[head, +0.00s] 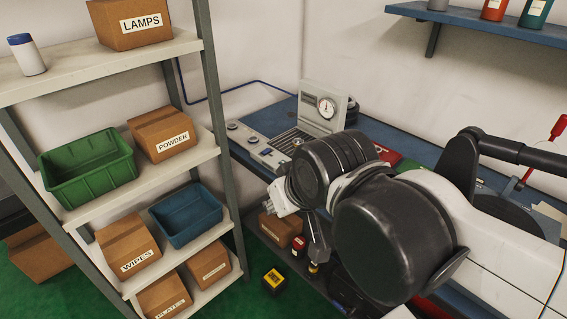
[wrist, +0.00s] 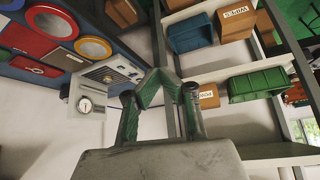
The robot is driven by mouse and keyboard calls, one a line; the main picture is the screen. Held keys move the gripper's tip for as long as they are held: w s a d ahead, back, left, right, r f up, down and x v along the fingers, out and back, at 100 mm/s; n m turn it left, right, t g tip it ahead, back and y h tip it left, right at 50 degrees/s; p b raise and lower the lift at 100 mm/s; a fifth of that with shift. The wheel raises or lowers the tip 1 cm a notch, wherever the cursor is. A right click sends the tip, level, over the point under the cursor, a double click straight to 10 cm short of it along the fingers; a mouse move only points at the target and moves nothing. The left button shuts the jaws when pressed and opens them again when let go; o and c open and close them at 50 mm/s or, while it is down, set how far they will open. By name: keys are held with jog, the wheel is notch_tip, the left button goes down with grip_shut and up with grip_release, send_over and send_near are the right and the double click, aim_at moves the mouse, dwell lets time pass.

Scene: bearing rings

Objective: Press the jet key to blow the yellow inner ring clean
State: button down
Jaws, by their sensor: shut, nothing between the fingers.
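The grey wash station (head: 322,108) with a round gauge stands at the back of the blue bench. Its front panel (head: 250,138) carries several small round buttons or keys; I cannot tell which is the jet key. A small pale round item (head: 297,143) sits by the slatted grate, too small to identify as the yellow inner ring. The station also shows upside down in the wrist view (wrist: 86,104). My gripper (wrist: 158,76) is shut and empty, its green-padded fingers meeting, apart from the station. In the head view my arm mostly hides it.
Shelving with a green bin (head: 88,168), a blue bin (head: 187,216) and labelled boxes stands left. The wrist view shows a red mat (wrist: 26,40) and round ring-like items on the bench. A yellow-black box (head: 273,280) is low down near my arm.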

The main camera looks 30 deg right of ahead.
jog(key=shift+w, duration=0.1)
jog(key=w+d+m+b, duration=0.1)
jog(key=w+d+m, duration=0.25)
jog(key=w, duration=0.75)
jog(key=w+d+m, duration=0.2)
jog(key=w+d, duration=0.2)
jog(key=w, duration=0.6)
jog(key=w+d+f+m+t, duration=0.1)
jog(key=w+d+f+m, duration=0.1)
jog(key=w+d+f, duration=0.4)
jog(key=w+d+f+m+t+h+b, duration=0.1)
jog(key=w+d+f+m, duration=0.2)
jog(key=w+d+f, duration=0.4)
jog(key=w+d, duration=0.1)
jog(key=w, duration=0.3)
jog(key=shift+w+d, duration=0.2)
jog(key=shift+w, duration=0.05)
jog(key=shift+f+b, duration=0.1)
jog(key=shift+b, duration=0.2)
jog(key=shift+f+b, duration=2.7)
jog(key=shift+f, duration=1.6)
jog(key=shift+f, duration=0.15)
